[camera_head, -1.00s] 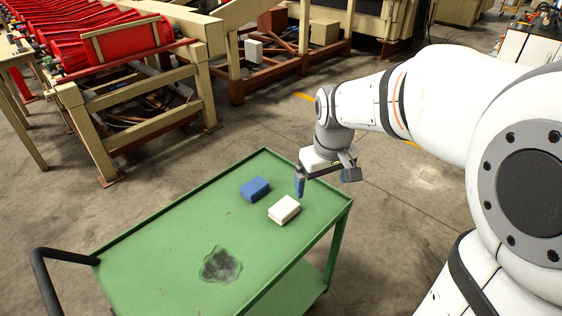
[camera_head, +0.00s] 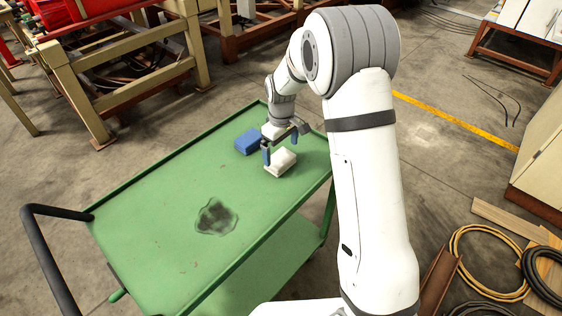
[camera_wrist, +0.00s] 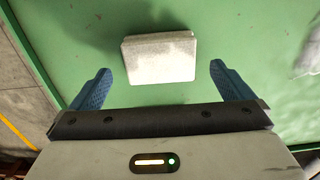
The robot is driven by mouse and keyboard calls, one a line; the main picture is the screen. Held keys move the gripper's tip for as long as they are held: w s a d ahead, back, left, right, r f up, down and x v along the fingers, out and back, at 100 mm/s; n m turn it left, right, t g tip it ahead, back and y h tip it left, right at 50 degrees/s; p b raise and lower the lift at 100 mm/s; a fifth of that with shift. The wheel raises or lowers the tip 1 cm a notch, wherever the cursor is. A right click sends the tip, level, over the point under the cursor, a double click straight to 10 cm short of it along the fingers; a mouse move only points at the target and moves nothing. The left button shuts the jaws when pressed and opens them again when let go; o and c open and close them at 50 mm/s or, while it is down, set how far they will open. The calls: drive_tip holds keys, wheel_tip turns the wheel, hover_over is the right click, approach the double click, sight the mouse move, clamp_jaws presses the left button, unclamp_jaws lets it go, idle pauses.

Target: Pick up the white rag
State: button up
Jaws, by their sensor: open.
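The white rag (camera_head: 280,163) is a folded, block-shaped pad lying on the green cart top (camera_head: 150,210), towards its far right end. It also shows in the wrist view (camera_wrist: 160,58), ahead of the fingers and centred between them. My gripper (camera_head: 280,148) is over the rag with its blue fingers spread wide. In the wrist view my gripper (camera_wrist: 158,82) is open and empty, with no finger touching the rag. The exact height above the rag is hard to tell.
A blue folded rag (camera_head: 247,142) lies just left of the white one. A dark stain (camera_head: 215,217) marks the cart top. The cart has a raised rim and a black handle (camera_head: 45,240). Hoses (camera_head: 490,262) and boards lie on the floor at right.

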sight(280, 158)
wheel_tip(280, 158, down, 5)
drive_tip(key=shift+w+a+f+p, duration=0.1)
drive_tip(key=shift+w+a+p, duration=0.05)
drive_tip(key=shift+p, duration=0.35)
drive_tip(key=shift+c, duration=0.2)
